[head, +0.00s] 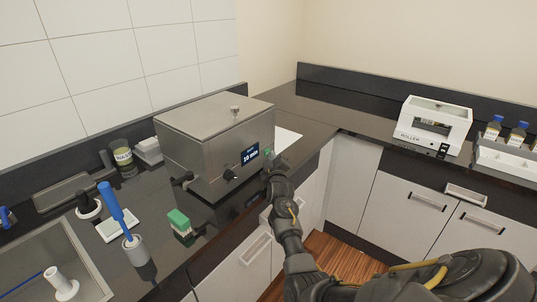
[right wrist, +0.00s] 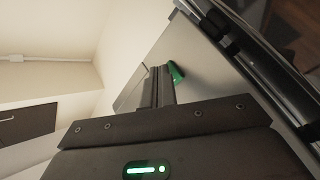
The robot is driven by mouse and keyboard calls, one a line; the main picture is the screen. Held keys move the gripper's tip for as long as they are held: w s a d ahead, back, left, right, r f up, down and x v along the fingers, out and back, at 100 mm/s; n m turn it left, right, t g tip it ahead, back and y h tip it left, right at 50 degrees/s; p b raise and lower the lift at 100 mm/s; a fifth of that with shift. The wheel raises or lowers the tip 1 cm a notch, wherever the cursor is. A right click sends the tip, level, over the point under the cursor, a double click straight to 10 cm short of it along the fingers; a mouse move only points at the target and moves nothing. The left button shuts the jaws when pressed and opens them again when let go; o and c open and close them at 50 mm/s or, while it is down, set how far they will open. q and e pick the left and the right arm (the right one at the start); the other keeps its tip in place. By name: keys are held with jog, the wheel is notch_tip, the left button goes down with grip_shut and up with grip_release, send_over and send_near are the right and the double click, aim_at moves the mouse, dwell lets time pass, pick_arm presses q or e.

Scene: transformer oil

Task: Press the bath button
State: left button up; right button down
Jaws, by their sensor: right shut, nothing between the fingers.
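The steel bath (head: 205,125) with a lid stands on the dark counter. Its front has a dark display (head: 250,155) that reads "10 min" and a black knob (head: 230,174). A green button (head: 268,152) sits at the right end of this front face. The green button (right wrist: 176,72) also shows in the right wrist view, just beside the fingertips. My right gripper (head: 272,163) is shut and empty, with its tip close to the button. I cannot tell whether the fingers (right wrist: 161,85) touch it. My left gripper is not in view.
A green and white sponge (head: 180,222), a blue-handled brush (head: 118,210) in its holder and a sink (head: 70,265) are to the left. A white roller machine (head: 435,126) and a rack of bottles (head: 505,150) stand to the right. The counter between bath and roller is mostly clear.

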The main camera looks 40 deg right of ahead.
dwell(0.5)
jog(key=shift+s+d+r+p, duration=0.1)
jog(key=shift+s+p, duration=0.35)
jog(key=shift+p, duration=0.15)
jog(key=shift+s, duration=0.25)
jog(key=shift+s+d+p, duration=0.25)
jog(key=shift+s+p, duration=0.25)
jog(key=shift+p, duration=0.15)
jog(key=s+p, duration=0.1)
jog(key=s, duration=0.1)
jog(key=shift+s+d+p, duration=0.3)
jog(key=shift+d+p, duration=0.1)
jog(key=shift+s+d, duration=0.15)
jog(key=shift+s, duration=0.4)
